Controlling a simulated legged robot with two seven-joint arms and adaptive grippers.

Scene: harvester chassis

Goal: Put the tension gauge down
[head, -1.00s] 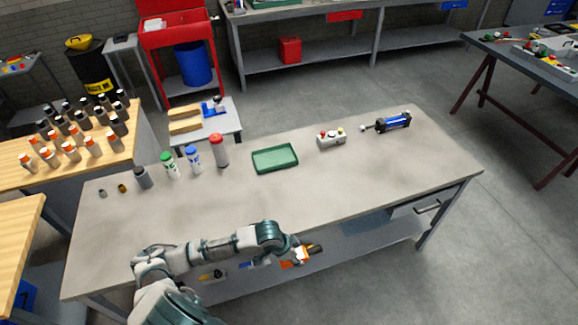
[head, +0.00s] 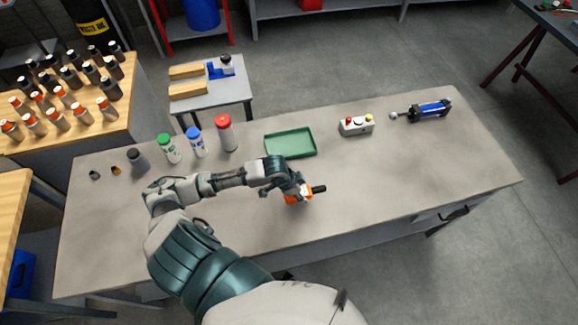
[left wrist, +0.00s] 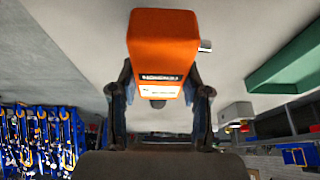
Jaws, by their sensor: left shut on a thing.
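The tension gauge is an orange block-like body (head: 298,198) with a dark stub on its right side in the head view. It also shows in the left wrist view, where the orange gauge (left wrist: 165,50) carries a dark label and a white label. My left gripper (head: 295,190) is shut on it, with one dark finger on each side in the left wrist view. The gauge is over the middle of the grey workbench top (head: 370,185). I cannot tell whether it touches the surface. My right gripper is not in view.
A green tray (head: 290,143) lies behind the gauge. A red-capped can (head: 226,135) and several bottles stand to the left. A button box (head: 356,125) and a blue cylinder (head: 430,111) lie at the back right. The bench right of the gauge is clear.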

